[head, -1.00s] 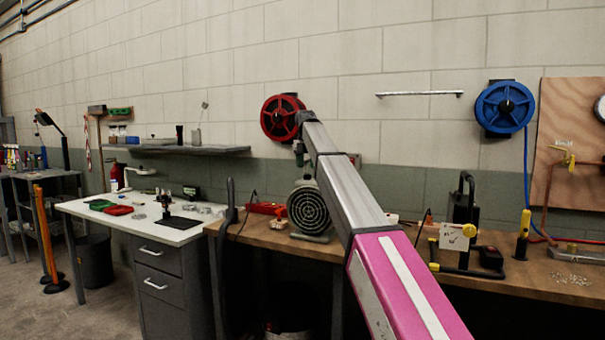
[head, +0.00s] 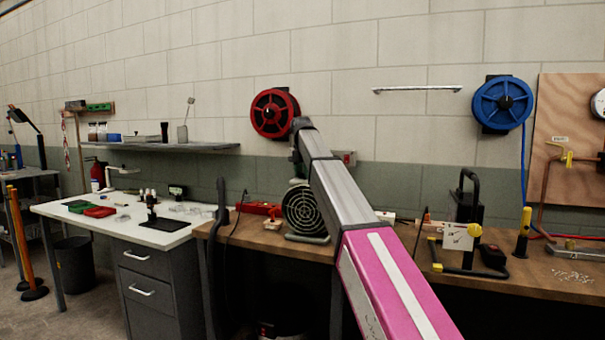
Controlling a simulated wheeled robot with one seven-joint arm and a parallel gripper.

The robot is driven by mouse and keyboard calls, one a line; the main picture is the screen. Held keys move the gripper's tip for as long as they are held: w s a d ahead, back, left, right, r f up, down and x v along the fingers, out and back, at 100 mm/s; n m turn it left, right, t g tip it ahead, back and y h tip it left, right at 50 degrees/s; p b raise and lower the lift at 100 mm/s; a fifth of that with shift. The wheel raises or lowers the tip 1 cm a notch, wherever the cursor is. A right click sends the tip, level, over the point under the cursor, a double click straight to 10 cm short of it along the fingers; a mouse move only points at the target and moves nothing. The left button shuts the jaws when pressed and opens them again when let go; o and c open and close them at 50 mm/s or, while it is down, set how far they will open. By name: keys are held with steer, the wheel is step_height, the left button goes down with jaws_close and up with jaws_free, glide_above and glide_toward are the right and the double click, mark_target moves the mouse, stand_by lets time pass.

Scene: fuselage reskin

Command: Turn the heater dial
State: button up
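A round heater-like unit with a circular grille (head: 303,211) stands on the wooden workbench, partly covered by my arm. I cannot make out a dial on it, and I cannot be sure that it is the heater. My arm runs from the lower right up and away to a joint in front of the wall, just right of the red reel. A small dark part hangs below that joint, above the grille unit. My gripper's fingers cannot be made out.
The wooden workbench (head: 560,278) carries a black-handled device (head: 468,215) and a yellow-black tool (head: 522,232). A red reel (head: 274,113) and a blue reel (head: 502,103) hang on the wall. A white-topped desk (head: 150,238) with drawers stands left, with open floor before it.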

steer(key=shift+n, duration=2.4)
steer(key=o, duration=0.9)
steer(key=shift+o, duration=0.2)
